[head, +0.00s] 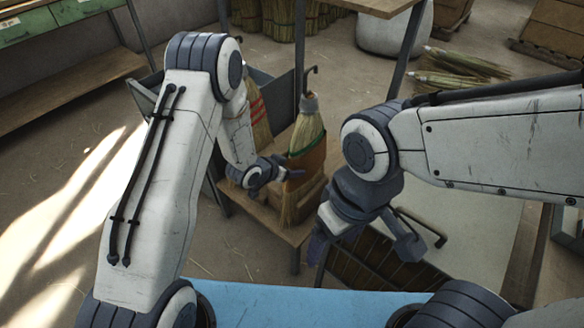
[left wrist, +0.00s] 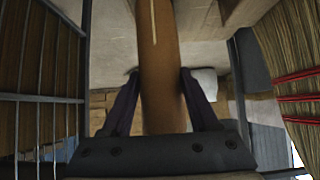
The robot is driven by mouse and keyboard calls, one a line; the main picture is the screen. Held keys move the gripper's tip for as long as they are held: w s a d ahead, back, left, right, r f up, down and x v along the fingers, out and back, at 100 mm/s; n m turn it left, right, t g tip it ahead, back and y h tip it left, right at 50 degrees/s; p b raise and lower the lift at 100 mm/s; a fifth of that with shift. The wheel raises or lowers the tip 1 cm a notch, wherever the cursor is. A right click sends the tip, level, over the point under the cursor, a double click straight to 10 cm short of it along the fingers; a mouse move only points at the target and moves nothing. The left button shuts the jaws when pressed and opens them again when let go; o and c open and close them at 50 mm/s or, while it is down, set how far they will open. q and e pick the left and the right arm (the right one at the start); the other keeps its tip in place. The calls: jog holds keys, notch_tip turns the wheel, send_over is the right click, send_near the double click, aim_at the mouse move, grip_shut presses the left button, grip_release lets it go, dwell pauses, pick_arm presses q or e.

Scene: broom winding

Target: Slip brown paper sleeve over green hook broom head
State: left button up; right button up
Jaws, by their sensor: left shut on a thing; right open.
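A straw broom head (head: 308,130) with a grey cap stands upright below a dark hook. The brown paper sleeve (head: 314,158) is at its middle, with straw showing above and below it; I cannot tell whether it wraps all the way around. My left gripper (head: 286,174) is shut on the sleeve at its left side. In the left wrist view the brown sleeve (left wrist: 160,70) runs between the two dark fingers of my left gripper (left wrist: 160,85). My right gripper (head: 362,246) is open and empty, lower and to the right of the broom head.
Another broom with red bands (head: 257,115) stands just left, and its bands show in the left wrist view (left wrist: 298,98). A wooden stand (head: 262,222) is under the broom head. A dark slatted bin (head: 375,268) lies below my right gripper. Bundled straw (head: 460,65) lies behind.

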pick_arm(q)
jog(key=shift+f+b, duration=0.3)
jog(key=shift+f, duration=0.15)
jog(key=o, duration=1.2)
jog(key=shift+c, duration=0.2)
jog(key=shift+s+r, duration=0.1)
